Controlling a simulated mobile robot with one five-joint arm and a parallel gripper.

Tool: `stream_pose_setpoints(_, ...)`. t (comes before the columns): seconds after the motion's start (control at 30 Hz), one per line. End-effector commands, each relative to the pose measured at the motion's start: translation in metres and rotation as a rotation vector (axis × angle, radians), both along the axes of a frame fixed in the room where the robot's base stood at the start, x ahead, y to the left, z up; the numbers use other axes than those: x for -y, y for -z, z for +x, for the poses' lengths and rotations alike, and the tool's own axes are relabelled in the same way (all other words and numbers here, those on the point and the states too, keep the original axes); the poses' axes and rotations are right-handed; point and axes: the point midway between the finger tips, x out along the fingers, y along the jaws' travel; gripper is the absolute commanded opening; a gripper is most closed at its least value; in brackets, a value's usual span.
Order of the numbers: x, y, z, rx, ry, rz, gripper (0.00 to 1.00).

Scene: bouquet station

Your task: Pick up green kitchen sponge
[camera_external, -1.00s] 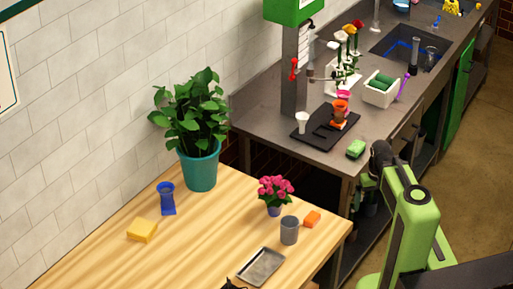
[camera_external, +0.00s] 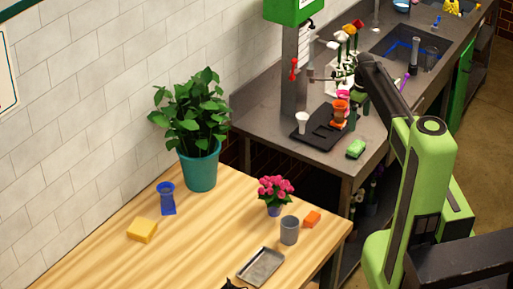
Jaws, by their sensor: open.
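The green kitchen sponge (camera_external: 356,148) lies flat on the grey metal counter (camera_external: 268,112), near its front edge and right of the black tray. My arm reaches over the counter, and its end bends down behind the sponge. My gripper (camera_external: 357,110) hangs just right of the orange cup, above and beyond the sponge, apart from it. It is small in this view and its fingers are hard to make out; it is open and holds nothing that I can see.
A black tray (camera_external: 313,136) holds a white cup (camera_external: 303,122) and an orange cup (camera_external: 340,112). Flowers (camera_external: 346,38) stand behind my arm, near the sink (camera_external: 402,45). A wooden table (camera_external: 205,255) in front carries a potted plant, yellow sponge and grey cup.

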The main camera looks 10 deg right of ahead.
Motion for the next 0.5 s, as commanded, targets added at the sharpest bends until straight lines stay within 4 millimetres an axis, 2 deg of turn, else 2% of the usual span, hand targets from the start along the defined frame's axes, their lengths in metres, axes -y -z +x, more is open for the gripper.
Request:
stream_pose_setpoints(0.03,0.001,-0.029,0.004,0.0,0.002,0.0,0.98)
stream_pose_setpoints(0.13,0.002,-0.038,0.0,0.0,0.004,0.0,0.98)
stream_pose_setpoints(0.37,0.002,-0.032,0.0,0.0,0.006,0.0,0.98)
stream_pose_setpoints(0.5,0.002,-0.015,0.0,0.0,0.006,0.0,0.98)
